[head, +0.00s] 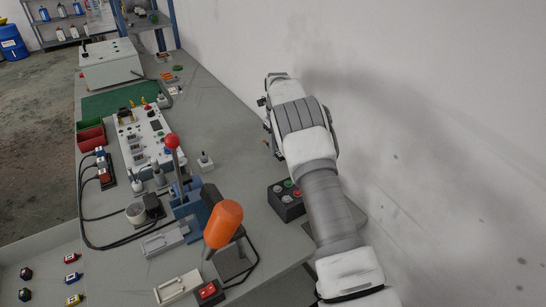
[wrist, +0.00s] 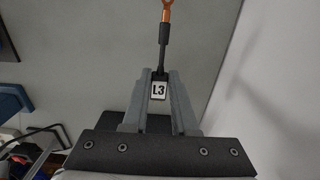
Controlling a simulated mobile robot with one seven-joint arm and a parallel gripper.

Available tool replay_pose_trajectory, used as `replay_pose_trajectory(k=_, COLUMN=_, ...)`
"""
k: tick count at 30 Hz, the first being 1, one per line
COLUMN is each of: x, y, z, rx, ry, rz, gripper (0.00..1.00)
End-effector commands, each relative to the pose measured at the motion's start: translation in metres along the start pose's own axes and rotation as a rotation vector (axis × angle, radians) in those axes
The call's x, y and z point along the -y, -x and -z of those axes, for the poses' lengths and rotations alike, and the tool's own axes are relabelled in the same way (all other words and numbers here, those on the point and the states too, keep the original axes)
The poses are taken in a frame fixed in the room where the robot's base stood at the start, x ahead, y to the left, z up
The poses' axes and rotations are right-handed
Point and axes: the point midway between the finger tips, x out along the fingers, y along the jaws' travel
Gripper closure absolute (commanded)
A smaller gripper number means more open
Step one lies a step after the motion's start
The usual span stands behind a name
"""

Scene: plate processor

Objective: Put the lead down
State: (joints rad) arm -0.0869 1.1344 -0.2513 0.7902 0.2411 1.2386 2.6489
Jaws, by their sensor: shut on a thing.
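The lead (wrist: 164,50) shows in the wrist view as a dark sleeve with a copper-coloured ring end at the top edge of the picture. A white tag (wrist: 158,91) marked L3 sits on it between the fingers. My gripper (wrist: 160,80) is shut on the lead, with the ring end pointing away from my palm. Grey worktop lies behind the lead; I cannot tell the height above it. In the head view my arm covers most of the gripper, and the lead cannot be made out there.
A white panel (head: 157,148) with several parts, a blue press (head: 185,199) with a red knob, an orange-handled tool (head: 223,224) and a black button box (head: 287,204) stand on the workbench (head: 222,116). A white wall (head: 430,110) is close on the right. The far-middle worktop is fairly clear.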

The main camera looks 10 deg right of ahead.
Motion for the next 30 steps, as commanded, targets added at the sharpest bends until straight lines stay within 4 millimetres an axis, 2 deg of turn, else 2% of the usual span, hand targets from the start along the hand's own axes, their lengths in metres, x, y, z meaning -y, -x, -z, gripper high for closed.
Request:
replay_pose_trajectory(k=8, x=-0.006, y=-0.010, z=-0.011, rx=0.000, ry=0.000, rz=0.000, gripper=1.00)
replay_pose_trajectory(k=16, x=-0.006, y=-0.045, z=-0.010, rx=-0.002, ry=0.000, rz=-0.001, gripper=1.00)
replay_pose_trajectory(k=27, x=-0.006, y=-0.051, z=-0.011, rx=0.000, ry=0.000, rz=0.001, gripper=1.00)
replay_pose_trajectory(k=28, x=-0.006, y=-0.051, z=-0.011, rx=0.001, ry=0.000, rz=0.001, gripper=0.72)
replay_pose_trajectory(k=30, x=-0.006, y=-0.050, z=-0.011, rx=0.001, ry=0.000, rz=0.001, gripper=0.59)
